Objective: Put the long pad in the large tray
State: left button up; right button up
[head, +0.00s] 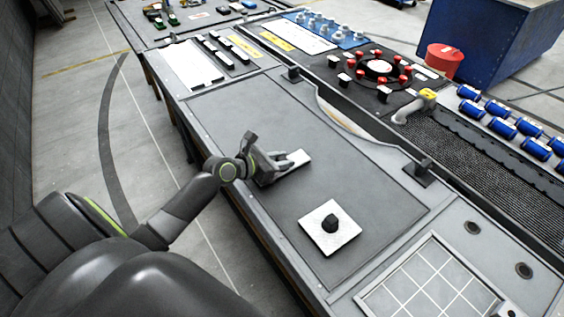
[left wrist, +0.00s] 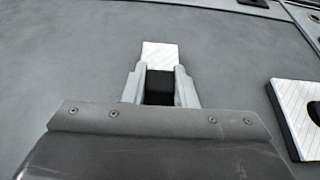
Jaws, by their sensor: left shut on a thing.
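My left gripper (head: 288,164) is shut on the black block-shaped handle of a white pad (head: 299,157), which looks like the long pad. In the left wrist view the black handle (left wrist: 160,86) sits between the two fingers (left wrist: 160,88), and the white pad (left wrist: 160,54) sticks out beyond them. The pad is low over the grey mat; I cannot tell whether it touches. A framed, pale gridded tray (head: 428,284) lies at the bottom right. I cannot tell for sure that it is the large tray. My right gripper is not in view.
A square white pad with a black knob (head: 315,236) lies on the grey mat (head: 235,110), to the right in the left wrist view (left wrist: 299,118). Black brackets (head: 417,174) stand along the mat's far edge. A ring of red knobs (head: 379,69) and blue cylinders (head: 503,128) lie beyond.

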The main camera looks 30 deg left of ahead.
pick_arm(q)
jog(key=shift+f, duration=0.2)
jog(key=o, duration=1)
jog(key=shift+r, duration=0.15)
jog(key=p+v, duration=0.1)
jog(key=v, duration=1.1)
jog(key=shift+a, duration=0.1)
